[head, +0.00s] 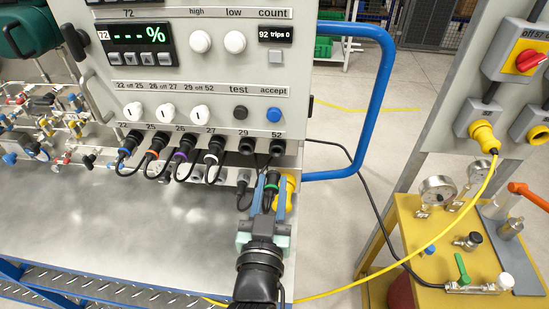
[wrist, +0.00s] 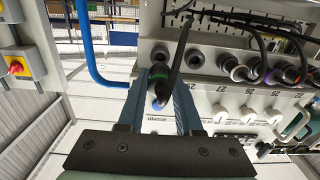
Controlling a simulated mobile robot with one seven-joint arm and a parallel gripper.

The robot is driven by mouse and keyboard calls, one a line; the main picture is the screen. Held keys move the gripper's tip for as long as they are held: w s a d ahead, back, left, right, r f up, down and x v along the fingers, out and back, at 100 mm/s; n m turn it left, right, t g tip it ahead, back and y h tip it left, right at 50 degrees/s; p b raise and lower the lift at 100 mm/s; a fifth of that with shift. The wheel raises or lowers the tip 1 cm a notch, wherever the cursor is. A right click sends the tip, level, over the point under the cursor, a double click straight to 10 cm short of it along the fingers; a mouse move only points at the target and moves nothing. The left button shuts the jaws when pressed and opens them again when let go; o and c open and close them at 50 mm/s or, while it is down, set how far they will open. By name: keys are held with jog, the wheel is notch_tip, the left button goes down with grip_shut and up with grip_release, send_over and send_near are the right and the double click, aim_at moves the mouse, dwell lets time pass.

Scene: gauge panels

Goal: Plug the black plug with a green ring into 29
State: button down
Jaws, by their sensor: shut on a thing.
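My gripper (head: 268,184) is shut on the black plug with a green ring (head: 271,180), just below the panel's socket row. The plug and its green ring also show between the blue fingers (wrist: 162,76) in the wrist view. Socket 29 (head: 247,147) is empty, up and left of the plug in the head view. Empty socket 52 (head: 277,147) is almost straight above the plug. In the wrist view, socket 29 (wrist: 194,58) lies right of the plug and socket 52 (wrist: 159,53) behind it. The plug is outside both sockets.
Ringed plugs fill sockets 22, 25, 26 and 27 (head: 213,145), their black cables looping below. A grey holder (head: 243,178) and a yellow part (head: 289,185) sit beside my gripper. A blue rail (head: 375,100) stands right of the panel. The metal table (head: 120,220) is clear at left.

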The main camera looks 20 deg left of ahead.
aim_at(266, 193)
jog(key=shift+v, duration=1.1)
jog(key=shift+s+d, duration=0.15)
jog(key=shift+s, duration=0.35)
jog(key=shift+b, duration=0.4)
jog(key=shift+s+a+f+b, duration=0.1)
jog(key=shift+a+f+b, duration=0.1)
jog(key=shift+a+b, duration=0.25)
jog(key=shift+s+a+r+b, duration=0.2)
jog(key=shift+a+b, duration=0.25)
jog(key=shift+a, duration=0.15)
